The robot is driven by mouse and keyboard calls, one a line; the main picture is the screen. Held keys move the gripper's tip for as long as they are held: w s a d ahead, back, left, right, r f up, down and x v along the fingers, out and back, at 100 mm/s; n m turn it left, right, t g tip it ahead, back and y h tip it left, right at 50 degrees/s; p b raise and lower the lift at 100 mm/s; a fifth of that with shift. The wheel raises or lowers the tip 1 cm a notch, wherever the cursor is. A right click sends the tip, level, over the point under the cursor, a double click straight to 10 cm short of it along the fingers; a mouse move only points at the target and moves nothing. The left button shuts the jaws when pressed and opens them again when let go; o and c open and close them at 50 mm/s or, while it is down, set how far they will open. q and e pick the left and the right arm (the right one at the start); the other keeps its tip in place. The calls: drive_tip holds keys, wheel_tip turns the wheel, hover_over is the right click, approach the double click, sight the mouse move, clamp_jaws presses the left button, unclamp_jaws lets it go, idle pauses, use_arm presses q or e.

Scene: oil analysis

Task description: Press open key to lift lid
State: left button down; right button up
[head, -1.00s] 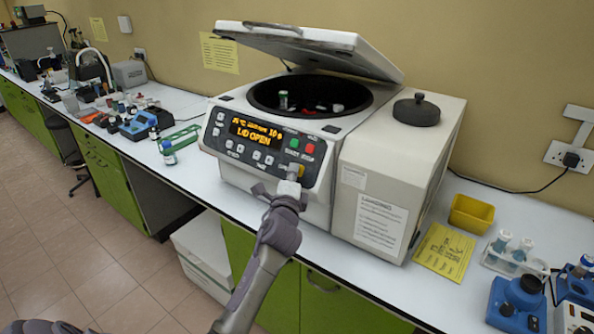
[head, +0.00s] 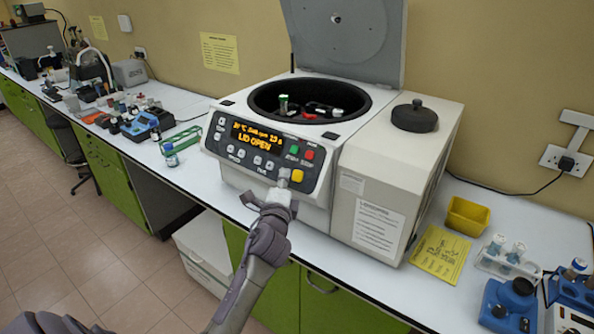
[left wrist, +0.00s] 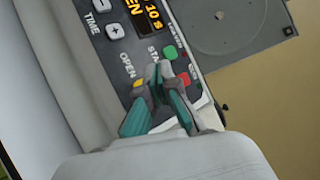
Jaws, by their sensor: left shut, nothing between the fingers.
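The centrifuge (head: 272,213) stands on the bench with its lid (head: 350,40) raised upright. Its display (head: 236,140) reads "LID OPEN". The yellow open key (head: 298,175) is at the lower right of the control panel; it also shows in the left wrist view (left wrist: 138,83), partly behind a finger. My left gripper (head: 284,178) is shut and empty, its tips close in front of the panel just left of the open key in the head view. In the left wrist view the fingertips (left wrist: 163,75) are near the keys; I cannot tell whether they touch the panel. My right gripper is not in view.
The open bowl (head: 262,98) holds a green-lit tube and other tubes. A black knob (head: 415,115) sits on the side housing. A yellow tray (head: 467,215), a yellow sheet and a tube rack (head: 508,262) are at right. A small bottle (head: 170,155) stands at left.

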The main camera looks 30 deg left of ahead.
use_arm(q)
drive_tip(key=shift+s+r+p, duration=0.5)
drive_tip(key=shift+s+r, duration=0.05)
drive_tip(key=shift+s, duration=0.3)
drive_tip(key=shift+f, duration=0.1)
